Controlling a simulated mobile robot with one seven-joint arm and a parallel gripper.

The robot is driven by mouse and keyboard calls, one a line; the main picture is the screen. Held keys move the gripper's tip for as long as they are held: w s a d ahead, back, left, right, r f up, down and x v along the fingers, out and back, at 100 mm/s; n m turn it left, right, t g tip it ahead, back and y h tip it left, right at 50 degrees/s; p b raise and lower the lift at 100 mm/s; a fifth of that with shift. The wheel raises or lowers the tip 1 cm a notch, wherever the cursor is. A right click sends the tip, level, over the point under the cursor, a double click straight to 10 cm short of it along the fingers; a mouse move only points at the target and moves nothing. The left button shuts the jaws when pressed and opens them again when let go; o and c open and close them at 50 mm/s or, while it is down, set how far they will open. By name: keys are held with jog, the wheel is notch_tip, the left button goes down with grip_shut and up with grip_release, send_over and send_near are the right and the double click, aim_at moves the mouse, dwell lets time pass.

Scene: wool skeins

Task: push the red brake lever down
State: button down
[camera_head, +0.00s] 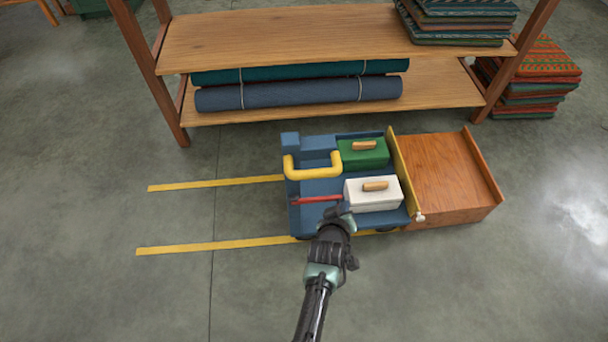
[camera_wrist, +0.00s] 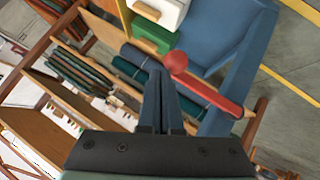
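The red brake lever (camera_head: 318,199) shows on the near side of the blue cart (camera_head: 307,219), below the yellow handle (camera_head: 313,171) in the head view. In the wrist view the lever (camera_wrist: 212,93) has a round knob at its end and runs down to the right. My gripper (camera_head: 339,211) is by the knob end of the lever. In the wrist view my gripper (camera_wrist: 160,75) has its fingers together, with nothing seen between them. The fingertips are close beside the knob; I cannot tell whether they touch it.
The cart carries a green box (camera_head: 363,154) and a white box (camera_head: 373,194). A wooden ramp or platform (camera_head: 450,180) adjoins its right end. A wooden shelf (camera_head: 300,108) with rolled cloth stands behind. Yellow floor lines (camera_head: 215,246) run left over clear floor.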

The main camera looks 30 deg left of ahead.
jog(key=shift+s+d+f, duration=0.1)
jog(key=shift+d+f, duration=0.15)
jog(key=shift+f, duration=0.05)
jog(key=s+d+r+p, duration=0.2)
jog(key=r+p, duration=0.2)
jog(key=r, duration=0.2)
jog(key=s+d+r+p, duration=0.1)
jog(key=s+r+p, duration=0.2)
jog(key=r+p, duration=0.1)
jog(key=shift+s+d+r, duration=0.25)
jog(key=shift+d+r, duration=0.15)
jog(key=shift+r, duration=0.45)
